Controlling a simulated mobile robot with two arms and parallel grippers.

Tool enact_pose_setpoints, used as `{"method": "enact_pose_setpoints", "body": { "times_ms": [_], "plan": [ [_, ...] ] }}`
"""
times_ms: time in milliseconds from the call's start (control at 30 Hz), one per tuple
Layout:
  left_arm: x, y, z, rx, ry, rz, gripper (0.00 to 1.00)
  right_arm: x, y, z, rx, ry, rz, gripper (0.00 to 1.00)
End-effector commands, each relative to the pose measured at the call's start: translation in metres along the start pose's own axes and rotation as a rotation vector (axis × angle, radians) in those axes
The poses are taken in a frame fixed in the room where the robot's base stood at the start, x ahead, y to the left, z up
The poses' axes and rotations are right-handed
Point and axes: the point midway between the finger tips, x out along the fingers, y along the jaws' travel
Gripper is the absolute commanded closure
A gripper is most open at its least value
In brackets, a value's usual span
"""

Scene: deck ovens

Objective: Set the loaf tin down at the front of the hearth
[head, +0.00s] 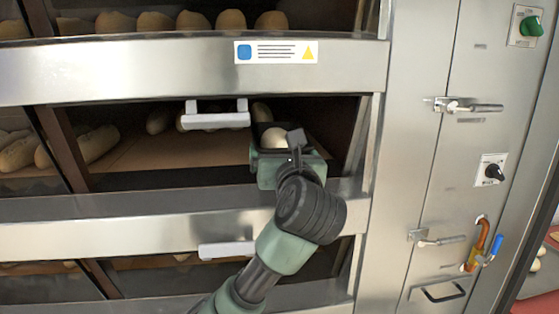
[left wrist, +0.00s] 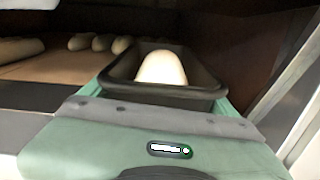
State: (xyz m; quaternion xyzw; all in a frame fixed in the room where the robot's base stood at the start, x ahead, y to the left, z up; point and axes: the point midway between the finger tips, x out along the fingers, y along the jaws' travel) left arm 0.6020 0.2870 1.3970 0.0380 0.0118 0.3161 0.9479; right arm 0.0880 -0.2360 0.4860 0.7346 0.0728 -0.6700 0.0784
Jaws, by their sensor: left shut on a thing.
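The loaf tin (left wrist: 122,82) is dark, with a pale lump of dough (left wrist: 162,69) inside. In the head view the dark tin (head: 261,127) shows at the right part of the middle oven deck's opening. My left gripper (head: 284,160) is shut on the tin and holds it level from the front. Its fingertips are hidden by the gripper body and the tin. The hearth (head: 185,152) is the brown deck floor beyond and left of the tin. I cannot tell whether the tin touches it. My right gripper is not in view.
Several loaves (head: 98,145) lie at the left and back of the middle deck. A white handle (head: 216,119) hangs at the top of the opening. The hearth's middle front is clear.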

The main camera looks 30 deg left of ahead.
Motion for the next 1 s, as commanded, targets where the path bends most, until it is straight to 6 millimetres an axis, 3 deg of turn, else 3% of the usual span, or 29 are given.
{"method": "enact_pose_setpoints", "body": {
  "times_ms": [200,533,967,1000],
  "plan": [
    [0.017,0.002,0.003,0.000,-0.003,0.004,0.67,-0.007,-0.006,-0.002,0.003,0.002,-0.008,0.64],
    [0.015,-0.001,-0.030,0.001,-0.002,0.003,0.67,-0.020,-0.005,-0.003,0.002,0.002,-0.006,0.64],
    [0.014,-0.002,-0.038,-0.003,-0.002,0.002,0.67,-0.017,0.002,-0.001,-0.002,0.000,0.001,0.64],
    [0.015,-0.002,-0.038,-0.001,0.002,0.003,0.03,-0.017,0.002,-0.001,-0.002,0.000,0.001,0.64]
  ]
}}
